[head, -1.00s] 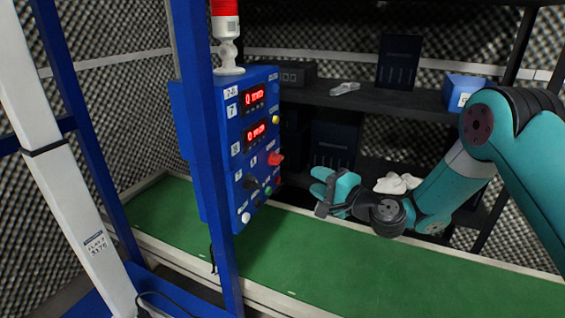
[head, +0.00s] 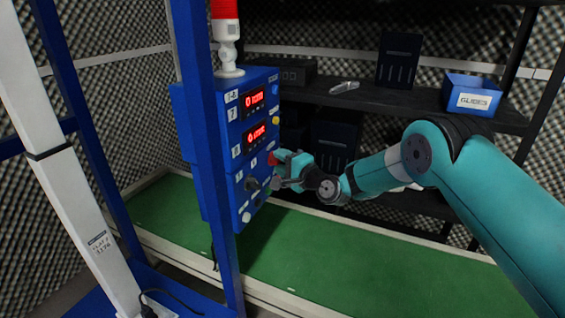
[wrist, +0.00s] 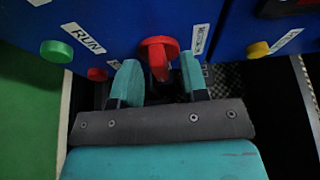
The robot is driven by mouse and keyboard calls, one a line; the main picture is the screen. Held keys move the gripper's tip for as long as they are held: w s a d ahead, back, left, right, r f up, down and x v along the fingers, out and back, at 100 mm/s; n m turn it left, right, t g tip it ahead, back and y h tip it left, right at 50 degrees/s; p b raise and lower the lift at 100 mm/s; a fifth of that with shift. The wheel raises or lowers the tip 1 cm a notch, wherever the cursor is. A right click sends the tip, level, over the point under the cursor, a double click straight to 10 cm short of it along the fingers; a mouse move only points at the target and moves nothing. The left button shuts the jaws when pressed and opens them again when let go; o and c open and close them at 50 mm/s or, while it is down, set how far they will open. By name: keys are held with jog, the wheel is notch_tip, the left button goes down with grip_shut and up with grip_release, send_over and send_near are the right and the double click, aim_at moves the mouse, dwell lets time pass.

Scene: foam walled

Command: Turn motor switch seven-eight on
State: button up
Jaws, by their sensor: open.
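The blue control panel (head: 231,150) stands at left centre in the head view, with two lit red displays and labels 7 and 8. A red rotary switch (wrist: 158,52) is at the panel's right side in the head view (head: 272,158), partly covered by my gripper. My gripper (head: 283,170) is open at the panel. In the wrist view its teal fingers (wrist: 158,70) stand on either side of the red switch's grip, with a gap showing on the left. Contact on the right is unclear. The label beside the switch is only partly readable.
A green button (wrist: 56,51) by a RUN label and a yellow button (wrist: 258,49) flank the switch. A black knob (head: 251,184) and a white button (head: 246,217) sit lower on the panel. A blue bin (head: 471,95) is on the shelf. The green surface (head: 340,250) is clear.

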grip_shut()
jog(key=shift+f+b, duration=0.15)
jog(key=shift+b, duration=0.35)
jog(key=n+y+b, duration=0.2)
jog(key=n+b, duration=0.4)
jog(key=b, duration=0.3)
jog(key=n+g+y+b, duration=0.1)
jog(key=n+y+b, duration=0.1)
jog(key=n+b, duration=0.4)
jog(key=f+n+g+y+b, duration=0.1)
jog(key=n+b, duration=0.5)
jog(key=b, duration=0.7)
jog(key=shift+w+d+y+b, duration=0.2)
jog(key=shift+y+b, duration=0.1)
jog(key=shift+y, duration=0.6)
jog(key=shift+r+n+g+y+b, duration=0.15)
jog(key=shift+n+g+b, duration=0.35)
jog(key=shift+n, duration=0.55)
jog(key=shift+r+n+g+y+b, duration=0.15)
jog(key=shift+n+g+y, duration=0.1)
jog(key=shift+n+g, duration=0.65)
jog(key=shift+n, duration=0.35)
grip_release()
jog(key=shift+t, duration=0.3)
